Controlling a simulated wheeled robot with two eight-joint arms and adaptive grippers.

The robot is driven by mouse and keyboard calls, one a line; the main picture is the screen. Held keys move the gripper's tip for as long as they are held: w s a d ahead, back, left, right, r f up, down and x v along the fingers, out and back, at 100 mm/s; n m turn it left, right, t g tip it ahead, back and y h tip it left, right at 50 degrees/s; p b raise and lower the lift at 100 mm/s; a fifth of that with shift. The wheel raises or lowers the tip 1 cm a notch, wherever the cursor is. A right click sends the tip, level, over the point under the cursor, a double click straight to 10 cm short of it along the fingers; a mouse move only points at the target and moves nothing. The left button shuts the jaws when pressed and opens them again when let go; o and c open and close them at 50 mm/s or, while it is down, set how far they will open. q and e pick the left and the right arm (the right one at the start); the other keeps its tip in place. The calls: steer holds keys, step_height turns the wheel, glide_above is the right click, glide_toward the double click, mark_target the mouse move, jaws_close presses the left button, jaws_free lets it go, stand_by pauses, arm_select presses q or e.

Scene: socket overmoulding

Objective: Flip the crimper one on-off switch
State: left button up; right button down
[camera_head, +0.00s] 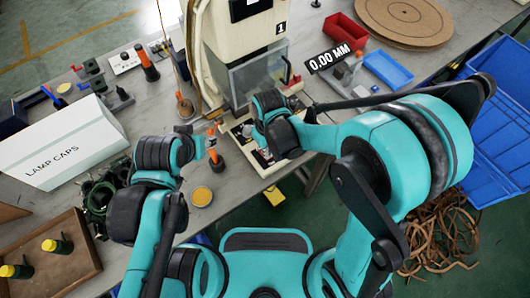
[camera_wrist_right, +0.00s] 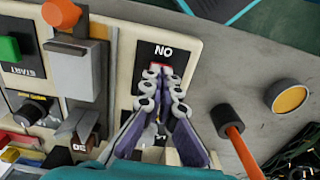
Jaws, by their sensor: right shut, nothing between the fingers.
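Crimper one (camera_head: 222,40), the cream machine marked 1, stands at the back middle in the head view. In the right wrist view its on-off switch (camera_wrist_right: 159,67) shows as a small red part on a black plate marked ON, which appears upside down. My right gripper (camera_wrist_right: 163,80) is shut and empty, with its fingertips over this plate at the switch. The fingers hide most of the switch, so I cannot tell its position or whether they touch it. My left gripper (camera_head: 196,142) is beside an orange-handled tool; its jaw opening is unclear.
An orange-handled tool (camera_wrist_right: 235,135) and a yellow round tin (camera_wrist_right: 288,98) are right of the fingers in the wrist view. A green START button (camera_wrist_right: 9,48) and orange-knobbed lever (camera_wrist_right: 62,13) are on the left. A white LAMP CAPS box (camera_head: 65,145) stands at the left.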

steer(key=shift+f, duration=0.25)
steer(key=shift+r, duration=0.1)
steer(key=shift+r+p, duration=2.6)
steer(key=shift+r, duration=0.9)
steer(key=s+d+r+m+t, duration=0.2)
steer(key=d+r, duration=0.4)
steer(key=d, duration=0.3)
steer(key=s+d+r+m+t, duration=0.3)
steer(key=d+r+m+t, duration=0.2)
steer(key=d+r, duration=0.2)
steer(key=shift+d+b, duration=0.4)
steer(key=shift+d, duration=0.5)
steer(key=shift+s, duration=0.1)
